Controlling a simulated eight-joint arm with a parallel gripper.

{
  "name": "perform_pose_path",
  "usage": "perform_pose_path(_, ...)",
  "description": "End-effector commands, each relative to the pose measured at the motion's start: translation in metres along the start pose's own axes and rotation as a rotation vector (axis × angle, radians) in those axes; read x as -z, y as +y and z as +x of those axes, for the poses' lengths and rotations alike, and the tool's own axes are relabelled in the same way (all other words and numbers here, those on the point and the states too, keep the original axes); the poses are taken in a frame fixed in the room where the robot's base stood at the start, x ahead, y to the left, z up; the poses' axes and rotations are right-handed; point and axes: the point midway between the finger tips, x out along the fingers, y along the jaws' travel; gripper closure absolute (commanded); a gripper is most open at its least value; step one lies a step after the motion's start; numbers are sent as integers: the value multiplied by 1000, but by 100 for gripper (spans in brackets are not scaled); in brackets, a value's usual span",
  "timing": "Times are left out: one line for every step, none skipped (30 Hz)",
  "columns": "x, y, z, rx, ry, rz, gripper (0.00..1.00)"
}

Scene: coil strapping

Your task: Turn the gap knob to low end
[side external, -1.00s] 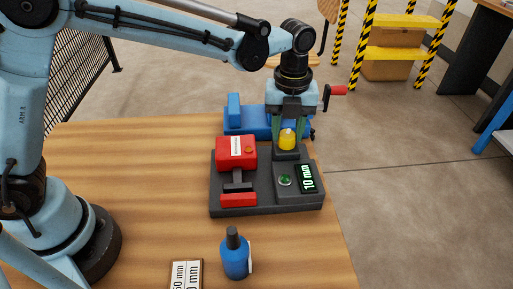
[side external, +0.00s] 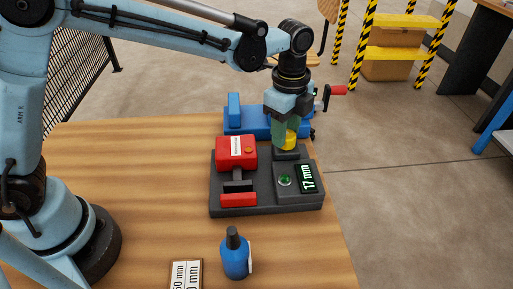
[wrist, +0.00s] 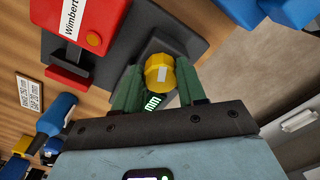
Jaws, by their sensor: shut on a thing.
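The gap knob is a yellow knob (side external: 290,138) on a dark block at the back right of the grey machine base. It also shows in the wrist view (wrist: 159,73), with a pale mark on its top. My gripper (side external: 287,134) points down at it, and its green fingers are shut on the knob; in the wrist view the fingers (wrist: 158,88) stand on both sides of it. The display (side external: 308,178) in front of the knob reads 17 mm. A green button (side external: 284,181) sits left of the display.
A red unit (side external: 237,152) with a red block before it stands on the base's left. A blue vise-like device (side external: 245,119) with a red-handled crank lies behind. A blue bottle (side external: 235,257) and a size card (side external: 186,274) are in front.

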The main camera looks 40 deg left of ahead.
Motion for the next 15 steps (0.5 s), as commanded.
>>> perform_pose_path(0,1,0,-1,0,-44,90)
perform_pose_path(0,1,0,-1,0,-72,90)
perform_pose_path(0,1,0,-1,0,-110,90)
perform_pose_path(0,1,0,-1,0,-138,90)
perform_pose_path(0,1,0,-1,0,-167,90)
perform_pose_path(0,1,0,-1,0,-204,90)
perform_pose_path(0,2,0,-1,0,-233,90)
perform_pose_path(0,2,0,-1,0,-262,90)
perform_pose_path(0,2,0,-1,0,-299,90)
perform_pose_path(0,2,0,-1,0,-328,90)
perform_pose_path(0,2,0,-1,0,-357,90)
perform_pose_path(1,2,0,-1,0,-394,90)
perform_pose_path(1,2,0,-1,0,-423,90)
perform_pose_path(1,2,0,-1,0,-451,90)
perform_pose_path(1,3,0,-1,0,-489,90)
